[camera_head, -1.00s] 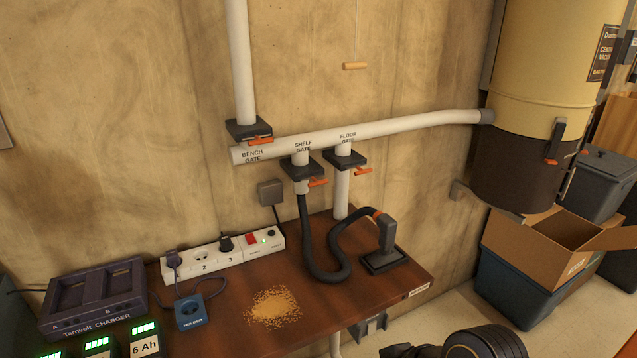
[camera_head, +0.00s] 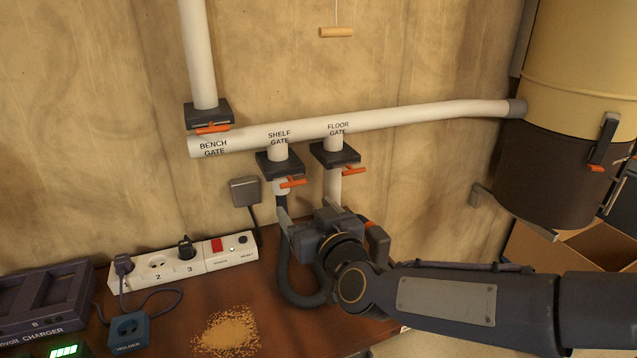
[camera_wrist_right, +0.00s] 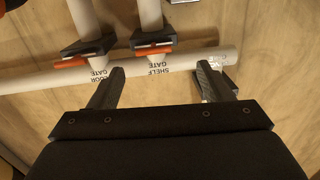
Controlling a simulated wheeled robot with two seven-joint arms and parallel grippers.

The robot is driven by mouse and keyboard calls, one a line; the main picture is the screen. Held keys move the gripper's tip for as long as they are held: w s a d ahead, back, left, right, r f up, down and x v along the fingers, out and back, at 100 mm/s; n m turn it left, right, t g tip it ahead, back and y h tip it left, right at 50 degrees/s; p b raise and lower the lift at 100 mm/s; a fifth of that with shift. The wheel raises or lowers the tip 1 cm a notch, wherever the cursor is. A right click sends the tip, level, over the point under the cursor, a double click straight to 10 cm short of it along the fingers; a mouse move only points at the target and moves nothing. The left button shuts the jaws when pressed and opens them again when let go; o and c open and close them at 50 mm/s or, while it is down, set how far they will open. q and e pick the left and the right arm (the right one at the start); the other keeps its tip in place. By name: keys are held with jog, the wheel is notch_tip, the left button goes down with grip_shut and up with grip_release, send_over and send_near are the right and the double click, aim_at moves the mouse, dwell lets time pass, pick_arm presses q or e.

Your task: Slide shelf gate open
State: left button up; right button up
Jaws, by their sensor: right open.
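The shelf gate (camera_head: 278,163) is a dark block on the short pipe stub under the label SHELF GATE. Its orange handle (camera_head: 293,182) sticks out at the front right. In the right wrist view, which is upside down, the shelf gate's orange handle (camera_wrist_right: 152,51) shows beyond and between the fingertips. My right gripper (camera_head: 308,207) is open and empty, just below the shelf gate and apart from the handle. In the wrist view the right gripper (camera_wrist_right: 160,70) has its fingers wide apart. My left gripper is not in view.
The floor gate (camera_head: 335,154) with its orange handle sits close to the right. The bench gate (camera_head: 208,114) is at upper left. The white duct (camera_head: 420,115) runs across the wall. A power strip (camera_head: 165,268), a charger (camera_head: 45,300) and a sawdust pile (camera_head: 228,330) are on the bench.

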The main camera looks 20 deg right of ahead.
aim_at(294, 183)
jog(key=shift+t+h, duration=0.3)
jog(key=w, duration=0.9)
jog(key=shift+d+r, duration=0.2)
jog(key=shift+r, duration=0.05)
jog(key=shift+s, duration=0.1)
